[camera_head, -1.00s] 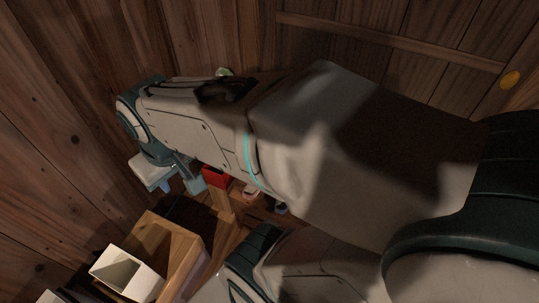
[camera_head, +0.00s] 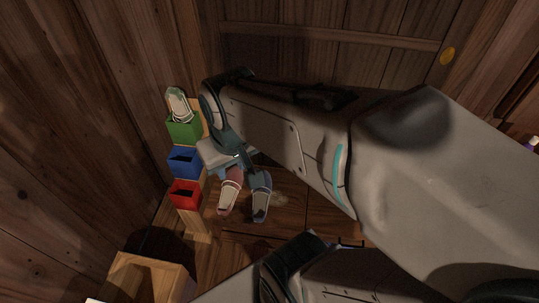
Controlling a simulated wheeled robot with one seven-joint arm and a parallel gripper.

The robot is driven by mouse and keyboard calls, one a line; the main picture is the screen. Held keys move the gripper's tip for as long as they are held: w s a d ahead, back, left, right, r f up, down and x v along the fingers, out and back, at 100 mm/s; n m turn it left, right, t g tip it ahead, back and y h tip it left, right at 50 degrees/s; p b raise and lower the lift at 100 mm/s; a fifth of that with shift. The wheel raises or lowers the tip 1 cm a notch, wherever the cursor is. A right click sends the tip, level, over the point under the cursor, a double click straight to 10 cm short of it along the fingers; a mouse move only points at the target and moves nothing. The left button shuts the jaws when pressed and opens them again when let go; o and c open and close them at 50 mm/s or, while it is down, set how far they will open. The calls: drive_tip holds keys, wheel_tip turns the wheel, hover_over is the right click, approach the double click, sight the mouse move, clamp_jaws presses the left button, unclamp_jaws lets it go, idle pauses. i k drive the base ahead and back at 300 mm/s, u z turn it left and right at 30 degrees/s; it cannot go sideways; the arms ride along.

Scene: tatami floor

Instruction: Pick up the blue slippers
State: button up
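A blue-grey slipper (camera_head: 260,206) with a pale insole lies on the wooden floor, just below and right of my gripper. Only this one blue slipper can be made out; any other is hidden. My gripper (camera_head: 238,168), with a pale body and dark teal parts, is above the upper ends of the blue slipper and a red slipper beside it. It overlaps them in the picture, so I cannot tell whether it touches either. Its fingertips are too small and covered to show whether they are open.
A red slipper (camera_head: 230,195) lies left of the blue one. Green (camera_head: 184,128), blue (camera_head: 184,162) and red (camera_head: 186,195) boxes line the left, with a pale green slipper (camera_head: 178,104) at the green box. A wooden box (camera_head: 146,278) stands lower left. Plank walls close in behind.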

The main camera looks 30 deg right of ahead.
sight(261, 197)
drive_tip(key=z, duration=2.1)
drive_tip(key=k, duration=0.9)
drive_tip(key=u, duration=1)
drive_tip(key=i, duration=1)
drive_tip(key=z, duration=0.05)
